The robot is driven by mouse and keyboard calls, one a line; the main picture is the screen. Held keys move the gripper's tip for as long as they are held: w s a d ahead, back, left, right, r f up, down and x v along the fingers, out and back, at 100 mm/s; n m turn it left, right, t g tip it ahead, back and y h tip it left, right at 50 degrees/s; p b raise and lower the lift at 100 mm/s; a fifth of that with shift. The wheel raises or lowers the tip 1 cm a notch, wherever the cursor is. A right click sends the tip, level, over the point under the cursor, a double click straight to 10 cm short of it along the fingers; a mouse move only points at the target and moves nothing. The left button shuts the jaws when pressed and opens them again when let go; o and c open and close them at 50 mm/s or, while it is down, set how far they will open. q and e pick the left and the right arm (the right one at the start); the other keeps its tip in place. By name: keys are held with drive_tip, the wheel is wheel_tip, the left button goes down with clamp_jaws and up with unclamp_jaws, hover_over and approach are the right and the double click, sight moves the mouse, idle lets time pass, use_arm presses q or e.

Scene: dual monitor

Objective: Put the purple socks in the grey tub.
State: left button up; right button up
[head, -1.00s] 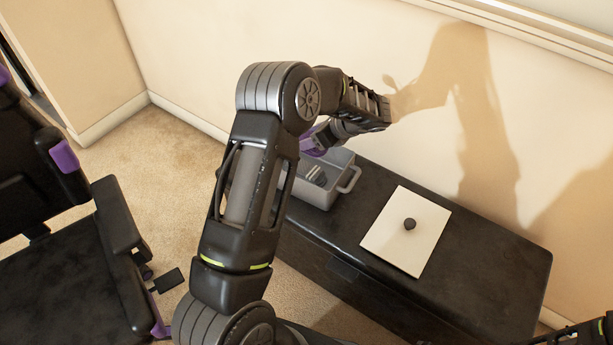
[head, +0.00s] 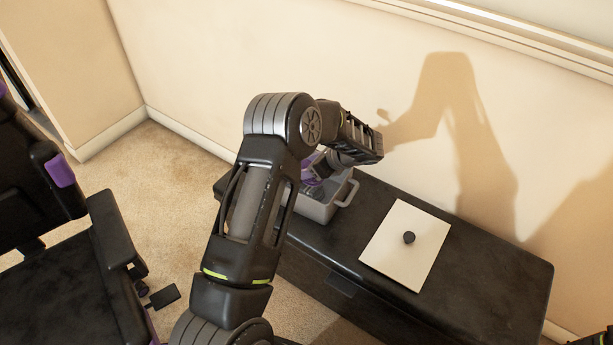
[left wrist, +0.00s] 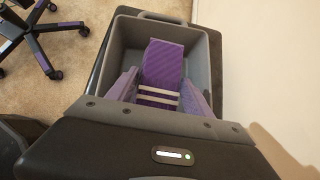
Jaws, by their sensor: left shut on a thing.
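The grey tub (head: 317,210) stands on the left end of a black chest; its inside and rim show in the left wrist view (left wrist: 212,60). My left gripper (head: 312,178) is low over the tub, and its fingers reach into it. It is shut on the purple socks (left wrist: 163,65), which have pale stripes and lie within the tub's rim in the left wrist view. I cannot tell whether the socks touch the tub's floor. My left arm hides part of the tub in the head view.
A cream board (head: 393,260) with a dark round knob (head: 409,238) lies on the black chest (head: 490,275), right of the tub. The wall is close behind the chest. A black and purple office chair (head: 60,260) stands on the left.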

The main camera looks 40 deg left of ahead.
use_arm(q)
drive_tip(key=shift+f+b, duration=0.3)
drive_tip(key=shift+f, duration=1.6)
drive_tip(key=shift+f, duration=0.1)
drive_tip(key=o, duration=1.5)
drive_tip(key=p+v, duration=0.1)
drive_tip(key=v, duration=1.1)
